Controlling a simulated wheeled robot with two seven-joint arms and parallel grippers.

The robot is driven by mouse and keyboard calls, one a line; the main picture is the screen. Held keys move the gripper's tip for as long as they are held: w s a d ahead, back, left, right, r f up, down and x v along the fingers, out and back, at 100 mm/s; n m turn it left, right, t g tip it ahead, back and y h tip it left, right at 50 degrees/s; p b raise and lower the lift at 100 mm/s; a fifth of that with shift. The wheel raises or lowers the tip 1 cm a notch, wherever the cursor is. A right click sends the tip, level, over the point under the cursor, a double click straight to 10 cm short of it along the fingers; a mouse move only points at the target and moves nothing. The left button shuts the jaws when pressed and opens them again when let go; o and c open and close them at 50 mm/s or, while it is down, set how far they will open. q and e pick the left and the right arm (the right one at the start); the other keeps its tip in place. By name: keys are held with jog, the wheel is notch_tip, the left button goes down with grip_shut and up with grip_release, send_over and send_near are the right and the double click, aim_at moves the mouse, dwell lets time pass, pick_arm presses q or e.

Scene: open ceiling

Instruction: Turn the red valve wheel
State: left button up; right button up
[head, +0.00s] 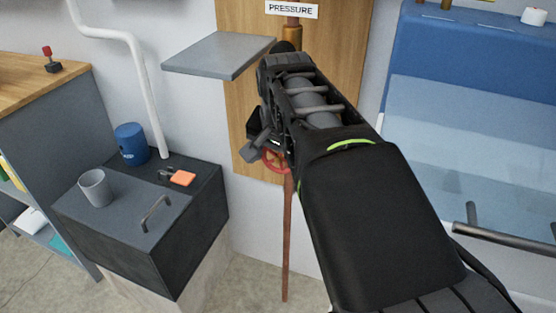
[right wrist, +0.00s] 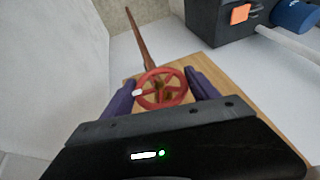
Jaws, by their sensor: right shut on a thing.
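The red valve wheel (right wrist: 163,72) sits in front of a wooden board, on a thin brown pipe, and shows clearly in the right wrist view. In the head view only its left part (head: 271,160) shows; my right arm hides the rest. My right gripper (right wrist: 160,86) has one purple finger on each side of the wheel and is shut on its rim. In the head view the right gripper (head: 262,145) is at the wheel, its fingertips mostly hidden. A small white mark shows on the wheel's rim at the left in the wrist view. My left gripper is not in view.
A grey shelf (head: 218,54) juts from the wall at the upper left of the wheel. A dark box (head: 140,240) carries a grey cup (head: 96,187), a blue container (head: 131,143) and an orange item (head: 182,178). A blue-framed glass case (head: 470,130) stands at right.

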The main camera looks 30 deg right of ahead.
jog(key=o, duration=1.4)
jog(key=p+v, duration=0.2)
jog(key=v, duration=0.6)
jog(key=shift+p, duration=0.35)
jog(key=shift+f, duration=0.1)
